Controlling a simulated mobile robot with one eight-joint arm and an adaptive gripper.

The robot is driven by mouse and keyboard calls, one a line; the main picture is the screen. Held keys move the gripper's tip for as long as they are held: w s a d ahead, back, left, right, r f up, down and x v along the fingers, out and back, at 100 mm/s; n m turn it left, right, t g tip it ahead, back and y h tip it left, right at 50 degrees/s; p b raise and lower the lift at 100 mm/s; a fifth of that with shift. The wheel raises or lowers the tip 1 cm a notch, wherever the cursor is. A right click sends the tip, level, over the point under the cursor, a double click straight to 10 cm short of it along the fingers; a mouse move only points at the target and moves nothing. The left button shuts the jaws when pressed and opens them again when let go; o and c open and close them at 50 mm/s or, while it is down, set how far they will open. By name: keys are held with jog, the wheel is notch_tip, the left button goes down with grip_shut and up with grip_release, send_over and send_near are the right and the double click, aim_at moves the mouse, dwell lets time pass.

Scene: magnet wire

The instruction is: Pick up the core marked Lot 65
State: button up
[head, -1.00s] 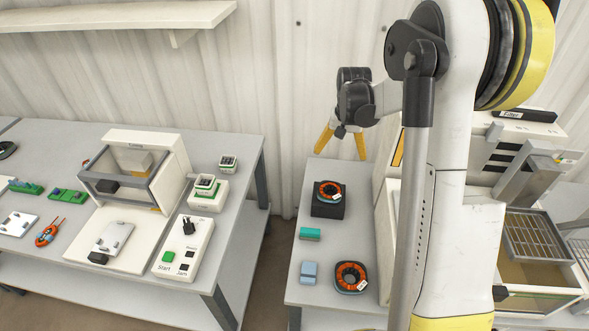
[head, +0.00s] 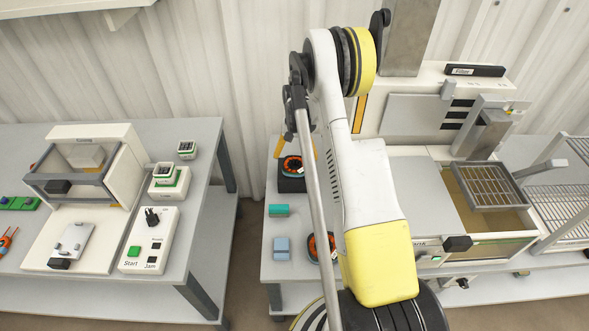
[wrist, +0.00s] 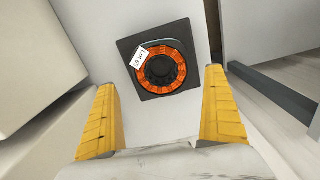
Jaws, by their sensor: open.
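The core marked Lot 65 (wrist: 164,67) is an orange-wound ring with a white tag, lying flat on a black square block (wrist: 193,30) in the wrist view. In the head view this core (head: 292,166) sits on the raised black block (head: 292,185) at the back of the middle bench. My gripper (wrist: 160,80) is open and empty, with its yellow fingers on either side of the core in the wrist view, apart from it. In the head view my gripper is partly hidden by my arm. A second orange core (head: 318,248) is nearer the front, mostly hidden by my arm.
A machine with a wire basket (head: 489,186) stands to the right. The left bench holds a white press (head: 85,190) and a switch panel (head: 150,240).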

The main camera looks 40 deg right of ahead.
aim_at(295, 164)
jog(key=f, duration=0.1)
jog(key=f+b, duration=0.1)
jog(key=f, duration=0.1)
jog(key=f+b, duration=0.1)
jog(key=shift+a+f, duration=0.2)
jog(key=shift+a, duration=0.05)
jog(key=shift+s+r, duration=0.1)
jog(key=shift+r, duration=0.05)
jog(key=shift+c, duration=1)
jog(key=c, duration=1.2)
jog(key=shift+o, duration=0.2)
